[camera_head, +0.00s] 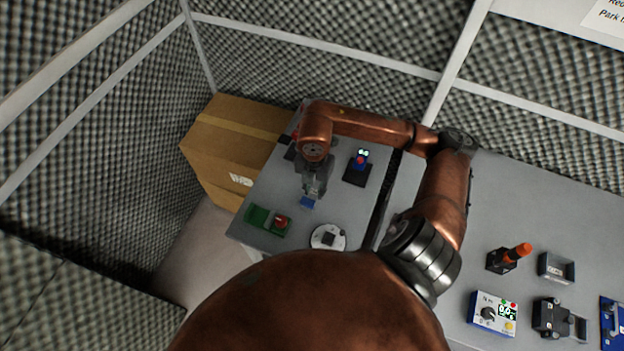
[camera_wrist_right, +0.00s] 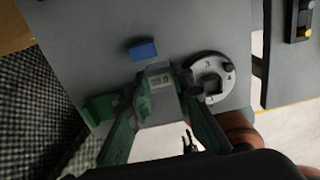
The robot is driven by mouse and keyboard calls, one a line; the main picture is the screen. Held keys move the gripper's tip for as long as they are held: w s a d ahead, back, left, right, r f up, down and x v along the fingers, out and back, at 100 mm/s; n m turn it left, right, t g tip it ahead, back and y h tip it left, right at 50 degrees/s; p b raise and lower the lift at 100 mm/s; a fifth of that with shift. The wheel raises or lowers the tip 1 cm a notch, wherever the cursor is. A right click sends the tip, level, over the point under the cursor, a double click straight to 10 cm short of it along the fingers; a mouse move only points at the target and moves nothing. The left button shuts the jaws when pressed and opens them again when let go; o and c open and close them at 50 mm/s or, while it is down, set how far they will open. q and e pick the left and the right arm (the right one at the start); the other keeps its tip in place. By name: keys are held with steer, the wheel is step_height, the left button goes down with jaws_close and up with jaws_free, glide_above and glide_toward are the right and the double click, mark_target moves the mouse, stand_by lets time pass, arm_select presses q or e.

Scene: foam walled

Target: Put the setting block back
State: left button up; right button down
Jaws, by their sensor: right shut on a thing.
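My right gripper (camera_head: 313,188) reaches down over the left part of the grey table. In the right wrist view its fingers (camera_wrist_right: 162,92) are shut on a small grey block with a pale marked face (camera_wrist_right: 159,78), apparently the setting block. In the head view the block is mostly hidden by the gripper. A flat blue patch (camera_head: 307,202) lies just beyond the fingertips; it also shows in the wrist view (camera_wrist_right: 143,50), apart from the block. A round white numbered dial (camera_head: 320,236) with a dark square centre is nearby, also in the wrist view (camera_wrist_right: 204,68). My left gripper is out of view.
A green fixture with a red part (camera_head: 259,216) sits near the table's left edge. A dark stand with a blue-and-red piece (camera_head: 358,168) is behind. A cardboard box (camera_head: 225,150) stands left. A meter (camera_head: 489,314) and orange-handled device (camera_head: 502,261) are right.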

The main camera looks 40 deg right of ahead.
steer(key=w+d+f, duration=0.2)
steer(key=w, duration=0.1)
steer(key=w+d+f, duration=0.2)
steer(key=f, duration=0.1)
steer(key=w+d+f, duration=0.2)
steer(key=w+f, duration=0.1)
steer(key=shift+w+d+f, duration=0.1)
steer(key=shift+w+d, duration=0.2)
steer(key=shift+w, duration=0.05)
steer(key=shift+w+d+f, duration=0.15)
steer(key=shift+w+f, duration=0.05)
steer(key=shift+f, duration=0.3)
steer(key=shift+f+p, duration=0.35)
steer(key=shift+f, duration=1)
steer(key=shift+f, duration=0.1)
steer(key=c, duration=2.2)
jaws_free()
steer(key=shift+f, duration=0.1)
steer(key=o, duration=0.5)
